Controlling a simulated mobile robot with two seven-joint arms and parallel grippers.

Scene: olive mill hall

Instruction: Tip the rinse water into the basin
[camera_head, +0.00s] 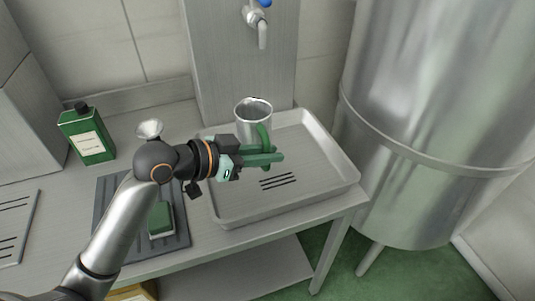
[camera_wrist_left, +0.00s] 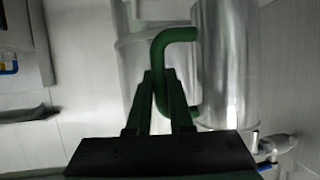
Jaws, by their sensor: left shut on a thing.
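A metal jug (camera_head: 252,121) with a green handle (camera_head: 264,138) is upright at the back left part of the basin. My left gripper (camera_head: 274,158) is shut on the handle, in front of the jug. In the left wrist view the jug (camera_wrist_left: 222,65) and its green handle (camera_wrist_left: 176,36) fill the upper middle, with the fingers (camera_wrist_left: 160,82) closed around the handle. The basin (camera_head: 338,165) is a shallow metal tray with slots in its floor. I cannot make out water in the jug, or whether its bottom touches the basin. My right gripper is not in view.
A tap (camera_head: 262,32) with a blue lever is on the wall panel above. A green bottle (camera_head: 88,137), a small metal funnel (camera_head: 150,128) and a green sponge (camera_head: 160,217) on a dark mat (camera_head: 181,237) are left. A large steel tank (camera_head: 430,130) stands close right of the basin.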

